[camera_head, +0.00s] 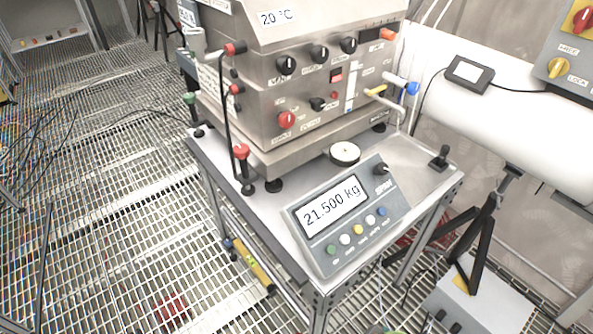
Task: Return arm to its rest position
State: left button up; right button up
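Neither my left nor my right gripper shows in the head view, and no part of my arms is clearly visible. A steel machine (262,97) with several black knobs and a red knob (287,120) stands on a metal table (405,160). A grey scale display (345,217) reading 21.500 kg sits at the table's front. A round white-topped disc (345,152) lies between the machine and the display.
A large white pipe (540,130) runs along the right, with a small black-framed device (469,74) on it. A grey box (477,305) and a black tripod (485,225) stand at lower right. The grated floor (120,200) at left is mostly open, with black cables (40,145).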

jog(key=s+f+g, duration=0.1)
jog(key=s+f, duration=0.2)
jog(key=f, duration=0.8)
jog(key=s+f, duration=0.3)
jog(key=f, duration=0.7)
pick_arm(q)
jog(key=shift+w+a, duration=0.1)
jog(key=shift+a, duration=0.15)
pick_arm(e)
jog(key=s+d+f+g, duration=0.1)
jog(key=s+d+f, duration=0.2)
jog(key=s+f, duration=0.6)
jog(key=s, duration=0.4)
jog(key=shift+f, duration=0.1)
